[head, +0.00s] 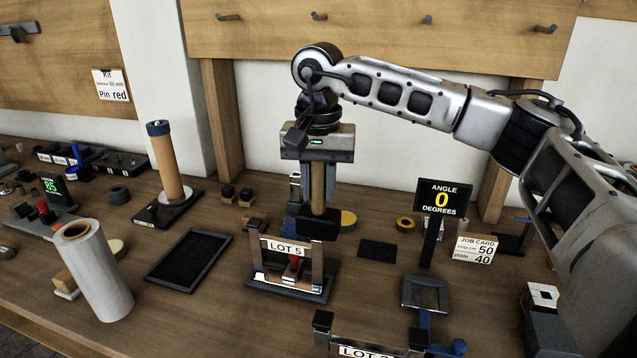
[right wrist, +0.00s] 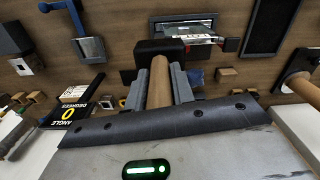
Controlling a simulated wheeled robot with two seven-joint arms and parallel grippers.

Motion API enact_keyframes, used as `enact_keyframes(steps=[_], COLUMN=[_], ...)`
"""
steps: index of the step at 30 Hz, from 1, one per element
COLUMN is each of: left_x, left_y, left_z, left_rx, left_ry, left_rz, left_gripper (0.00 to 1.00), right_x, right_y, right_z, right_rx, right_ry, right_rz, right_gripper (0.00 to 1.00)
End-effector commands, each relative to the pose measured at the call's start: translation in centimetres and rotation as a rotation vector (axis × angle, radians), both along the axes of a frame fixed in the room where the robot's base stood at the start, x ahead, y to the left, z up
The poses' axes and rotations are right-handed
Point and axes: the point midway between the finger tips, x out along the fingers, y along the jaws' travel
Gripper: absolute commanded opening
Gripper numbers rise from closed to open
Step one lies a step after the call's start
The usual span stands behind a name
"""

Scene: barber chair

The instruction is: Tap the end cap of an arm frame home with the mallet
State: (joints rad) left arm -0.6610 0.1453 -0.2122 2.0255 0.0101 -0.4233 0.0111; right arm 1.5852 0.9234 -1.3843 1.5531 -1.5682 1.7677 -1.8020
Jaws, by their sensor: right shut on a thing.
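My right gripper (head: 318,182) points down and is shut on the wooden handle of a mallet (head: 319,224). The mallet's black head hangs at the back right of the LOT 5 arm frame (head: 288,281); I cannot tell if they touch. The frame stands on a dark base, with a dark cap (head: 255,225) at its left post and a red piece inside. Its right post top is partly hidden by the mallet head. In the right wrist view, the handle (right wrist: 159,82) sits between the fingers, the head beyond it. My left gripper is not in view.
A second lot-labelled frame (head: 368,350) is cut off at the front edge. An angle display (head: 442,199) reads 0, right of the mallet. A job card (head: 474,249) stands right.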

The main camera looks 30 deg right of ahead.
Motion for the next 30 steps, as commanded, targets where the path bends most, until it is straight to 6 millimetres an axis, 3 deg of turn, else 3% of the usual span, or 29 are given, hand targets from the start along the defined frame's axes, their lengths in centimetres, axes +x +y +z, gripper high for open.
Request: enact_keyframes(steps=[8, 25, 30], left_x=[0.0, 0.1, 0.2], left_y=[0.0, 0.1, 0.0], left_z=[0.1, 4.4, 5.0], left_rx=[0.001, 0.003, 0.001], left_ry=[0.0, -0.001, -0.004], left_rz=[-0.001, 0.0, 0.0], left_gripper=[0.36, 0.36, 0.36], right_x=[0.0, 0.0, 0.0], right_y=[0.0, 0.0, 0.0], right_z=[0.3, 5.7, 6.3], right_rx=[0.0, 0.002, 0.002], right_ry=[0.0, -0.001, -0.001], right_rz=[0.0, 0.0, 0.0], right_gripper=[0.04, 0.04, 0.04])
